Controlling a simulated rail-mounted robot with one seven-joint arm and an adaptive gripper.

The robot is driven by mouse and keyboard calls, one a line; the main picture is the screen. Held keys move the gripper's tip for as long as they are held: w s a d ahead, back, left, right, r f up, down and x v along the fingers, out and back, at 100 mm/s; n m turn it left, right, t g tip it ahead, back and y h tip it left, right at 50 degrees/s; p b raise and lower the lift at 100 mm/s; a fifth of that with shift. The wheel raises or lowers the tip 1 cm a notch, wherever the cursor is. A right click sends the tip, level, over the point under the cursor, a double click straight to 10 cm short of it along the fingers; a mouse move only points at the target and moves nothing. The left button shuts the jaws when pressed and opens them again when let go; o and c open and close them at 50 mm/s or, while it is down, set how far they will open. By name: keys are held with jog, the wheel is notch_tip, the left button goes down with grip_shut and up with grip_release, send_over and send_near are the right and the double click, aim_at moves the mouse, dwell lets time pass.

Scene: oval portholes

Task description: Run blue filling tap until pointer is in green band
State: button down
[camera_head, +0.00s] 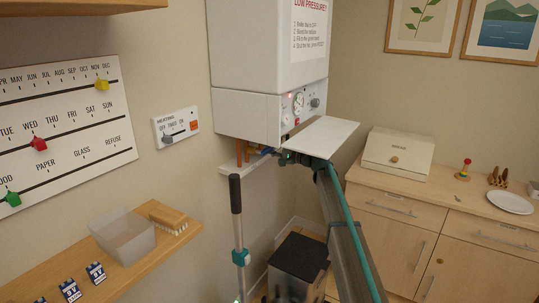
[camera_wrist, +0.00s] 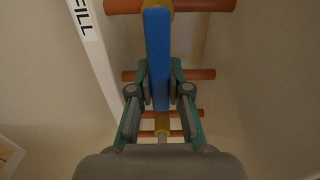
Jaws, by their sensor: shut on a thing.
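The blue filling tap lever (camera_wrist: 158,50) runs lengthwise in the wrist view, between the two fingers of my gripper (camera_wrist: 160,78). The fingers are shut on it from both sides. In the head view my gripper (camera_head: 283,158) is under the boiler (camera_head: 245,116), beside the copper pipes, and the lever is mostly hidden there. The round pressure gauge (camera_head: 299,103) is on the boiler's front panel. It is too small to read the pointer against the green band.
A white flap (camera_head: 322,136) sticks out below the boiler panel, over my gripper. Copper pipes (camera_wrist: 170,75) cross behind the lever. A strip marked "FILL" (camera_wrist: 88,25) is beside it. A heating switch (camera_head: 175,127) is on the left wall. A wooden cabinet (camera_head: 390,220) stands at right.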

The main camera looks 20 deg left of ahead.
dwell(0.3)
jog(key=c, duration=1.1)
grip_release()
jog(key=d, duration=0.4)
jog(key=s+d, duration=0.1)
jog(key=d, duration=0.3)
jog(key=s+d, duration=0.1)
jog(key=d, duration=0.3)
jog(key=shift+a, duration=0.1)
